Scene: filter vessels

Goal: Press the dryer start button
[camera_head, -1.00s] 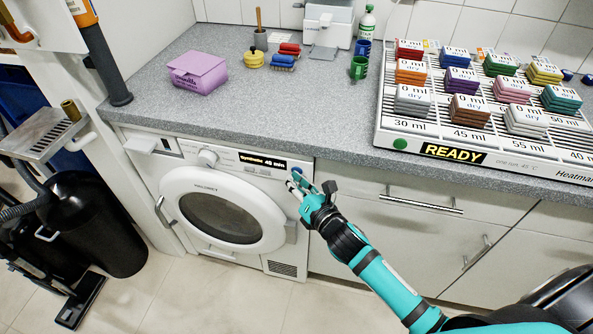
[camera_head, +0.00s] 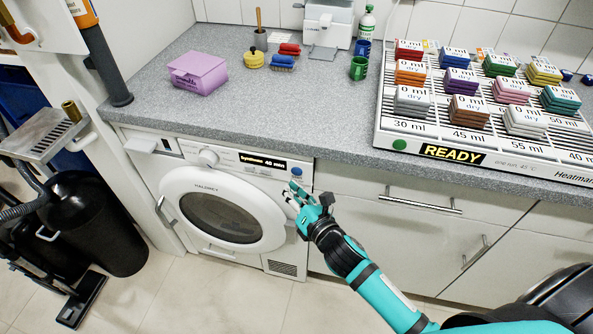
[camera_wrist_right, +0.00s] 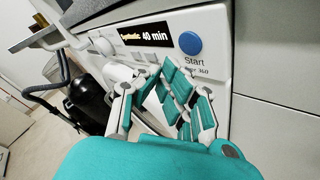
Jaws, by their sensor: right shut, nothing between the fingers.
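The white dryer (camera_head: 232,168) is built in under the grey counter, with a round door. Its round blue start button (camera_head: 296,171) is at the right end of the panel. The button also shows in the right wrist view (camera_wrist_right: 190,43) with the word "Start" below it. The panel display (camera_head: 262,162) reads "Synthetic 40 min" in the wrist view. My right gripper (camera_head: 289,190) is shut and empty, just below the button in the head view. In the wrist view its fingers (camera_wrist_right: 150,78) are lower left of the button, apart from it in the picture. My left gripper is not in view.
The counter (camera_head: 215,115) above holds a purple box (camera_head: 198,74) and a large rack (camera_head: 378,120) of coloured blocks with a "READY" display. Drawers with handles (camera_head: 420,200) stand right of the dryer. A black canister (camera_head: 95,225) stands at the left.

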